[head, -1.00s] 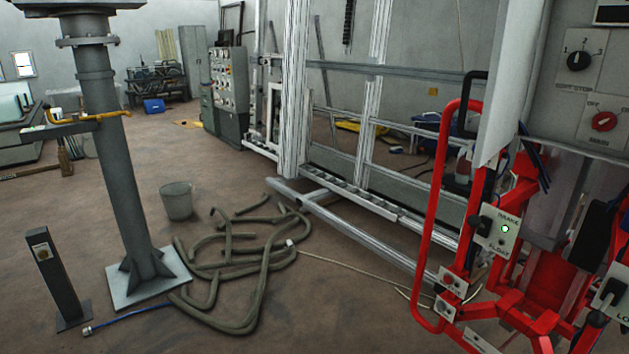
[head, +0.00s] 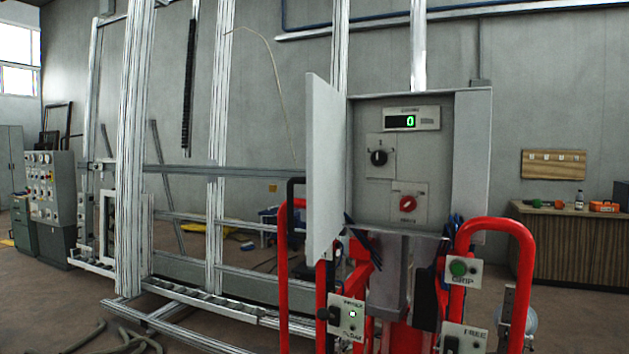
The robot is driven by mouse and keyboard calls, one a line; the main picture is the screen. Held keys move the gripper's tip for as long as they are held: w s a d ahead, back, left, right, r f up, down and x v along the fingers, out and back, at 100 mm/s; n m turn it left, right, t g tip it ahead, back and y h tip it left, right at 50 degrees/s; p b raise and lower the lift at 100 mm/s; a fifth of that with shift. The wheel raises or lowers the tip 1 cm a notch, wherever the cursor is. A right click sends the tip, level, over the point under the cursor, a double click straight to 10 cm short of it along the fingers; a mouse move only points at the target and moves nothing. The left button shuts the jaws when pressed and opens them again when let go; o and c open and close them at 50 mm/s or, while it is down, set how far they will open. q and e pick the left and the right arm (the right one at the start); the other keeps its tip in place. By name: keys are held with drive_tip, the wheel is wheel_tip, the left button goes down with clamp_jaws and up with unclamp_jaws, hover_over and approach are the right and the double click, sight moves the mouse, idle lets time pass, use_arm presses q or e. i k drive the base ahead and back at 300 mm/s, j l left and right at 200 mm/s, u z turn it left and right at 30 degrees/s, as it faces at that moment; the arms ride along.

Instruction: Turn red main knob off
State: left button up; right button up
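The red main knob (head: 407,203) sits on a light square plate on the grey control panel (head: 362,112), inside an open box. Its pointer is too small to read now. A black selector knob (head: 378,157) is above it to the left, and a display (head: 411,120) with a green digit is at the top. The box's white door (head: 322,170) stands open on the left. Neither of my grippers shows in the head view.
Red tubular handles (head: 497,226) stand out on both sides below the panel. Plates with a green button (head: 458,268) and a black switch (head: 328,314) are mounted there. A tall aluminium frame (head: 133,140) is at left, a wooden cabinet (head: 570,248) at right.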

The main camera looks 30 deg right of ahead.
sight(408, 203)
drive_tip(key=i+j, duration=0.1)
drive_tip(key=i, duration=0.5)
drive_tip(key=i+j+z, duration=0.1)
drive_tip(key=i, duration=0.5)
drive_tip(key=i+j+z, duration=0.1)
drive_tip(key=z, duration=1.5)
drive_tip(key=i+j, duration=0.05)
drive_tip(key=j, duration=0.05)
